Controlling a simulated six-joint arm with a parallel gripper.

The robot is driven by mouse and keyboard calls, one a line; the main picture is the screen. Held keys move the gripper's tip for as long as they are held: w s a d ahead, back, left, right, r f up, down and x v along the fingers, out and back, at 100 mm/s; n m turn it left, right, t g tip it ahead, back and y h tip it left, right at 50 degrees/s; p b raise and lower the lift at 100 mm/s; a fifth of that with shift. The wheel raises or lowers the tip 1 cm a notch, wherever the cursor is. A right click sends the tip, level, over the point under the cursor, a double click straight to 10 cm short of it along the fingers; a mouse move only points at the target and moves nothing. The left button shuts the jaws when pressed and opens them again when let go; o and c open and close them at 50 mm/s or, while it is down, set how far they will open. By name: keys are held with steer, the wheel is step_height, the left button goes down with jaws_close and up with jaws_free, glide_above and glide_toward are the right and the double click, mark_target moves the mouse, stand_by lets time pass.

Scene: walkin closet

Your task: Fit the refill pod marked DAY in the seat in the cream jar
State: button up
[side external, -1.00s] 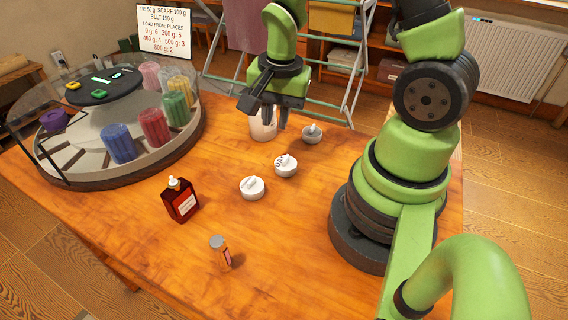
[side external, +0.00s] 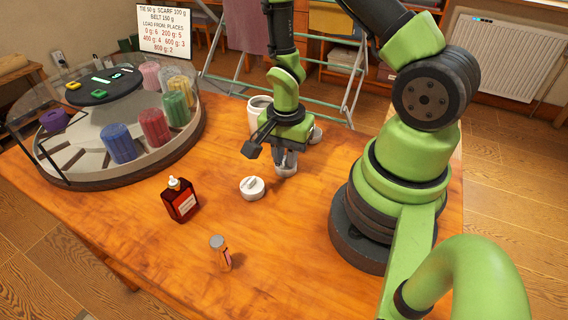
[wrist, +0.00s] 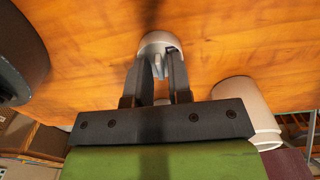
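The cream jar (side external: 257,122) is an open whitish cup standing behind my gripper; in the wrist view it is at the right (wrist: 243,100). The markings on both pods are too small or hidden to read.
A small grey round piece (side external: 316,134) is partly hidden behind my gripper. A dark red bottle (side external: 180,202) and an orange vial (side external: 221,254) stand nearer the camera. A round carousel (side external: 105,135) with coloured rolls fills the left. The table's front right is clear.

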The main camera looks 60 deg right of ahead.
jaws_close()
steer(key=shift+r, duration=0.25)
steer(key=shift+r, duration=2.1)
steer(key=shift+r, duration=0.2)
